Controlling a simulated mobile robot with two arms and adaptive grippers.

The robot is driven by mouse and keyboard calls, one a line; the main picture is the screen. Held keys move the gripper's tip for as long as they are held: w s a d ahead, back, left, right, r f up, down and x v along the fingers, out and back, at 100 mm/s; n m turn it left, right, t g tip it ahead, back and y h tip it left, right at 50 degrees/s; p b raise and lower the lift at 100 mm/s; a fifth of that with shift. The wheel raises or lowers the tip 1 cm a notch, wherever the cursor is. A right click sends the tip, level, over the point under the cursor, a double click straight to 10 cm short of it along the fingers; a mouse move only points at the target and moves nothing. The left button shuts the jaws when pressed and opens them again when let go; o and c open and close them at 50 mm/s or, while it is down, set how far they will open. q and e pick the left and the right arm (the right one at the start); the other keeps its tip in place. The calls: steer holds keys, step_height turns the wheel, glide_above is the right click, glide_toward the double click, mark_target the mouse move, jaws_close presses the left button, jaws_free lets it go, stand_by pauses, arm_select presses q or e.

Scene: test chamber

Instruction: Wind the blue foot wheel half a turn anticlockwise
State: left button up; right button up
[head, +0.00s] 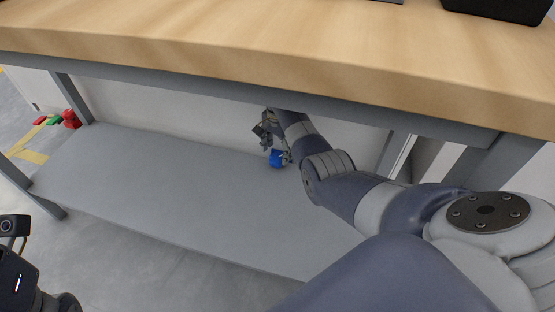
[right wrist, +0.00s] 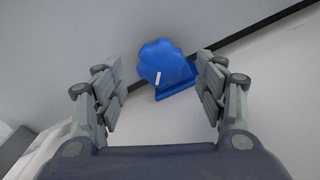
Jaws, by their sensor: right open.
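The blue foot wheel (right wrist: 160,58) has a scalloped edge and a short white mark low on its face. It sits on a blue base (right wrist: 176,88) in the right wrist view. In the head view the wheel (head: 276,159) shows small, under the table near the back of the lower shelf, partly hidden by a finger. My right gripper (head: 271,143) is open around the wheel's place. In the right wrist view its fingers (right wrist: 158,82) stand left and right of the wheel, apart from it, with nothing between them held. My left gripper's fingers are not visible.
The wooden tabletop (head: 300,50) overhangs my right arm. The grey lower shelf (head: 180,190) is mostly clear. Table legs stand at left and right. Red and green items (head: 70,118) lie beyond the left leg. Dark objects rest on the tabletop at the upper right.

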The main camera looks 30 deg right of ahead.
mark_target(278, 160)
steer(key=shift+f+b, duration=0.6)
steer(key=shift+f, duration=0.85)
steer(key=shift+c, duration=0.6)
steer(key=c, duration=0.9)
